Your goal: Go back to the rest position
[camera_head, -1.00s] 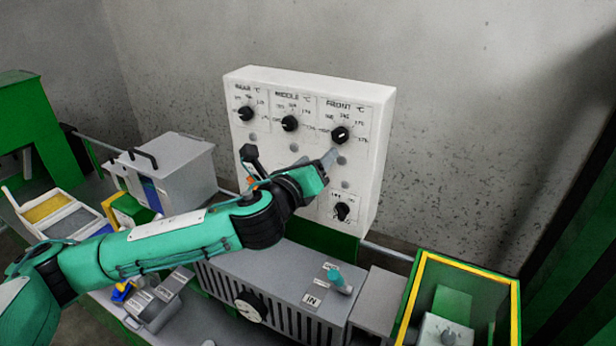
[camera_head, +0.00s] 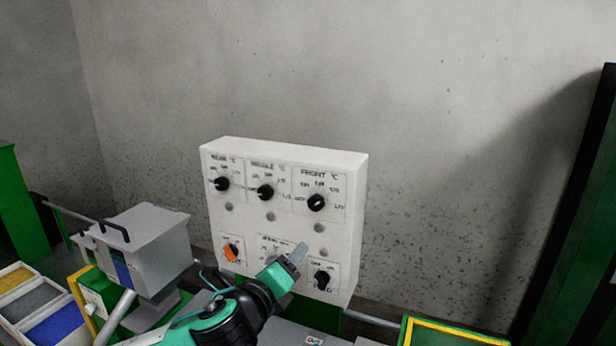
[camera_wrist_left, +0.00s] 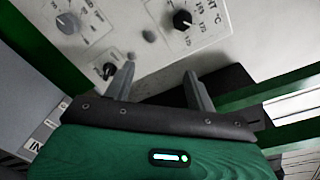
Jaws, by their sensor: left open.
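My left gripper (camera_head: 297,254) is in front of the lower part of a white control panel (camera_head: 340,240). In the left wrist view its two fingers (camera_wrist_left: 158,82) are spread apart with nothing between them. The panel carries black knobs marked rear (camera_head: 222,184), middle (camera_head: 265,193) and front (camera_head: 316,202). An orange switch (camera_head: 230,253) sits at its lower left and a black knob (camera_head: 321,277) at its lower right. The gripper hides part of the lower middle label. My right gripper is in neither view.
A grey box with a black handle (camera_head: 150,245) stands left of the panel. Trays of yellow, grey and blue material (camera_head: 40,305) lie at the far left. A green bin with a yellow rim (camera_head: 450,330) is at the lower right. The wall above the panel is clear.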

